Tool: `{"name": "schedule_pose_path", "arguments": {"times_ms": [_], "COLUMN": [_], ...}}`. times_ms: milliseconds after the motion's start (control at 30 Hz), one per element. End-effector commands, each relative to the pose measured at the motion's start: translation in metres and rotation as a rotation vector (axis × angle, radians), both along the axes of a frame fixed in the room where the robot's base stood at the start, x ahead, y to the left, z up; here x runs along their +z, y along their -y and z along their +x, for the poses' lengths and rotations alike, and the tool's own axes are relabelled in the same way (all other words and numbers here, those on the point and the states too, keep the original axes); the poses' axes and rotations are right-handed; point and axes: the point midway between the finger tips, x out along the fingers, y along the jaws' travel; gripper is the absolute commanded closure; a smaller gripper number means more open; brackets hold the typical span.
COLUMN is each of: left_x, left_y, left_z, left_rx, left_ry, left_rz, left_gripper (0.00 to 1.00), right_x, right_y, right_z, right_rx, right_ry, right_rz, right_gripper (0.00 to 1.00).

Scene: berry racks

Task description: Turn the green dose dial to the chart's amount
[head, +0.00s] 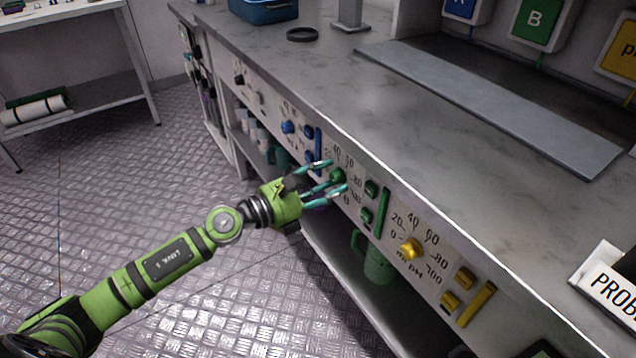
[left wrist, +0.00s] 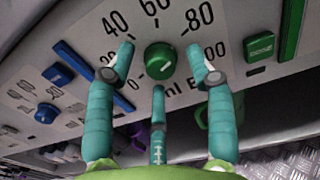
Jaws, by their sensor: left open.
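The green dose dial (head: 338,176) is a round knob on the white front panel of the counter. It also shows in the left wrist view (left wrist: 159,58), with printed numbers 40, 60, 80 and 100 around it and a 0 at lower left. A small pale mark shows on its face; I cannot read its setting exactly. My left gripper (left wrist: 163,72) is open, its three teal fingers spread around the dial without visibly closing on it; in the head view it reaches the panel from the left (head: 335,181). My right gripper is not in view. No amount chart is readable.
A blue dial (head: 289,127) lies left of the green one and a yellow dial (head: 411,249) right of it. Green buttons (head: 371,188) and a green bar handle (head: 382,212) sit close beside the gripper. A green B box (head: 530,20) stands at the back. The floor before the counter is clear.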

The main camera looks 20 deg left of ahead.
Motion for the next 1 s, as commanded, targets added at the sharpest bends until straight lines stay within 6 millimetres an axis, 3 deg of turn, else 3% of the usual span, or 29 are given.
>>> {"name": "schedule_pose_path", "arguments": {"times_ms": [167,700,1000], "left_x": [-0.002,-0.001,0.0], "left_y": [-0.008,-0.061,-0.073], "left_z": [-0.011,-0.078,-0.094], "left_rx": [0.001,0.001,0.0], "left_ry": [-0.004,-0.002,0.002], "left_rz": [-0.001,-0.003,0.0], "left_gripper": [0.46,0.46,0.46], "right_x": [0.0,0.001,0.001], "right_y": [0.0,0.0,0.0], "right_z": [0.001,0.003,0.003], "right_rx": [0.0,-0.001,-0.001], "right_ry": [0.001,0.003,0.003], "right_rz": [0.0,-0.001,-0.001], "right_gripper": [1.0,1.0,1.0]}}
